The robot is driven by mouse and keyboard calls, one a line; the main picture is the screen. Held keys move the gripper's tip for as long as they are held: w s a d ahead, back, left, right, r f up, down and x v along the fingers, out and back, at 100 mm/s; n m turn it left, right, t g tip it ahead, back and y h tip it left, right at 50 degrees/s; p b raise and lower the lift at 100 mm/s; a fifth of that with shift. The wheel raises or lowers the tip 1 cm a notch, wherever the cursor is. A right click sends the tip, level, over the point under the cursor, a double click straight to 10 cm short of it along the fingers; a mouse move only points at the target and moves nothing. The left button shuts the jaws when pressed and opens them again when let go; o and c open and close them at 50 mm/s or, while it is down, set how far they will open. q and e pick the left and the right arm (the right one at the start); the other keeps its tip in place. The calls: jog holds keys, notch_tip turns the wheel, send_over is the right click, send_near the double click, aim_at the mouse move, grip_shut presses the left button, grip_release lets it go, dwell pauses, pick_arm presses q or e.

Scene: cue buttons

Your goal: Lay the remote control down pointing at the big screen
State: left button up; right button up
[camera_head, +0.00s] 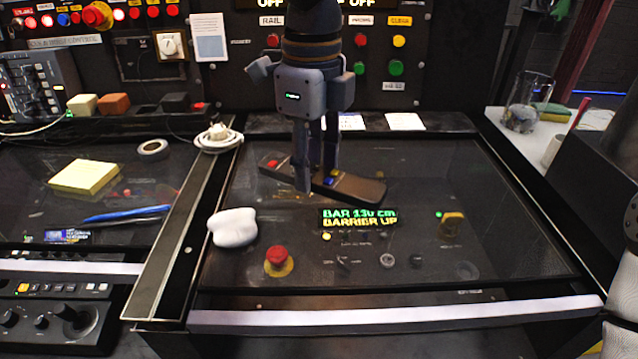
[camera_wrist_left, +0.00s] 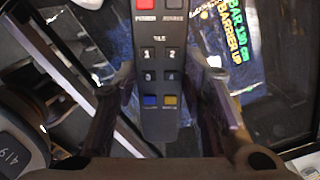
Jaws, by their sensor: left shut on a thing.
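The remote control (camera_head: 362,189) is a long dark bar with a red button at one end and blue and yellow buttons near its middle. My left gripper (camera_head: 316,182) points down and is shut on it. In the left wrist view the remote (camera_wrist_left: 158,105) lies between the two fingers. Its red-button end points up-left in the head view. It is low over the dark glassy console top (camera_head: 430,165); I cannot tell if it touches. A display reading BARRIER UP (camera_head: 358,218) is set in the console. No big screen is clearly identifiable. My right gripper is not in view.
A white lumpy object (camera_head: 232,228) and a red mushroom button (camera_head: 278,260) are left of the display, and a yellowish knob (camera_head: 451,226) is to its right. Console space right of the remote is clear.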

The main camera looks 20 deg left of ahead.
aim_at(313, 202)
pick_arm(q)
jog(key=shift+w+a+f, duration=0.25)
jog(key=shift+w+f, duration=0.45)
jog(key=shift+f, duration=0.3)
jog(key=f, duration=0.1)
jog(key=w+f, duration=0.1)
jog(key=f, duration=0.3)
jog(key=shift+w+a+b, duration=0.2)
jog(key=shift+w+b, duration=0.1)
jog(key=shift+b, duration=0.1)
jog(key=shift+r, duration=0.2)
jog(key=shift+f, duration=0.1)
jog(key=o, duration=1.3)
jog(key=shift+f, duration=0.1)
jog(key=shift+c, duration=0.2)
notch_tip(313, 202, up, 12)
jog(key=shift+r, duration=0.2)
